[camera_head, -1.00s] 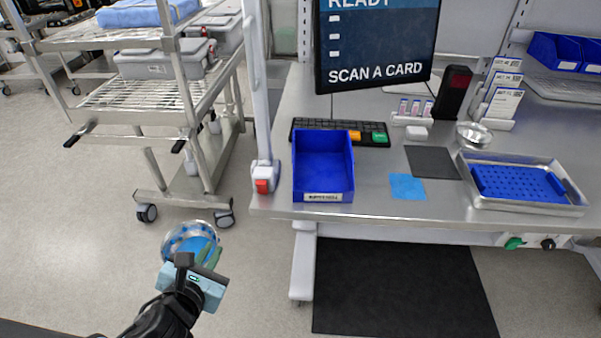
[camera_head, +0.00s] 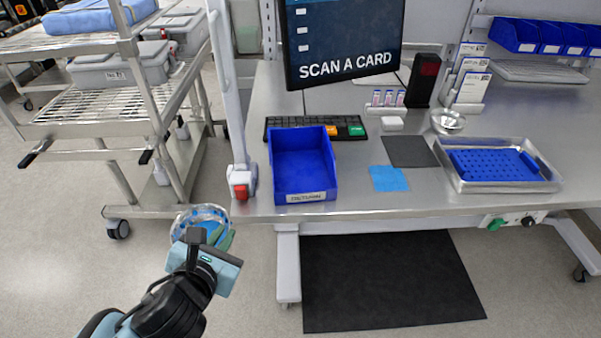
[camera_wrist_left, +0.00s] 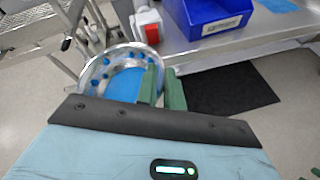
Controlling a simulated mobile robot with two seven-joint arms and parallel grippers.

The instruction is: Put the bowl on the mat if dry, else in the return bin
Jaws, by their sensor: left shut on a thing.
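My left gripper (camera_head: 222,240) is shut on the rim of a shiny metal bowl (camera_head: 190,216) and holds it in front of the bench's left end, over the floor. In the left wrist view the bowl (camera_wrist_left: 92,78) is tilted, showing a blue patch inside and several blue spots on its wall; I cannot tell whether these are drops. The green fingers (camera_wrist_left: 160,88) are at its right rim. A blue bin (camera_head: 303,165) with a label too small to read stands at the bench's front left. A dark grey mat (camera_head: 410,151) lies flat on the bench. My right gripper is out of view.
A blue cloth (camera_head: 388,179) lies between bin and mat. A steel tray (camera_head: 470,184) with a blue perforated insert and a small metal dish (camera_head: 447,121) are to the right. A wire-shelf cart (camera_head: 90,115) and a post with a red button (camera_head: 241,182) stand left.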

